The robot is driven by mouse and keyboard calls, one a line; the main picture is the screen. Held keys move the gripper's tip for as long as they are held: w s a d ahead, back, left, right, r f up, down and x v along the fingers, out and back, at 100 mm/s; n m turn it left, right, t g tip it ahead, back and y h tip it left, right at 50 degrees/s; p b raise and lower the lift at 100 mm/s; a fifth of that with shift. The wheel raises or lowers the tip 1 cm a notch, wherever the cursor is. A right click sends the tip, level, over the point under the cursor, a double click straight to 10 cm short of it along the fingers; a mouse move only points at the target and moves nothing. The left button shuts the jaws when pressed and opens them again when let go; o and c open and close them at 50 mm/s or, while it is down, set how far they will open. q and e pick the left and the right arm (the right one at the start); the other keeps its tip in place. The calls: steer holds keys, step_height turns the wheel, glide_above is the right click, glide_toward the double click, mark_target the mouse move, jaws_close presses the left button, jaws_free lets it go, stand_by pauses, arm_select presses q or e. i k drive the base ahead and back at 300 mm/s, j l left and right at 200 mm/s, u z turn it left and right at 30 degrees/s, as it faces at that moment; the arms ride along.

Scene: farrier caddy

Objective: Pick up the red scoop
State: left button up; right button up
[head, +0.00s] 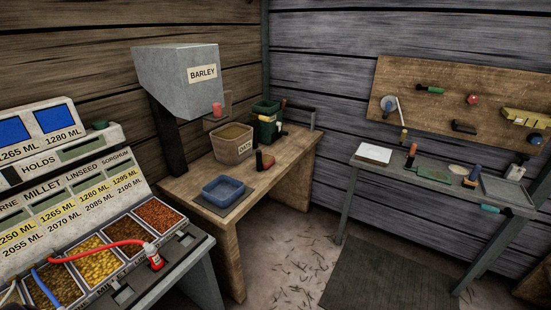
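No thing in the head view is clearly a scoop. A red item with a white band (154,258) stands at the right front of the grain console, at the end of a curved red cord (100,247). I cannot tell whether it is the red scoop. A red piece (217,109) also shows at the mouth of the barley hopper (182,80). Neither of my grippers is in view.
The wooden table (232,208) bears a blue tray (223,191), an oats bin (233,141) and a green container (267,118). Grain compartments (158,215) fill the left front. A tool bench (440,183) stands at the right. Straw-strewn floor (290,260) lies between.

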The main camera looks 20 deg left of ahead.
mark_target(264, 162)
steer(key=i+l+u, duration=0.15)
steer(key=i, duration=0.6)
steer(key=i+u, duration=0.55)
steer(key=u, duration=0.25)
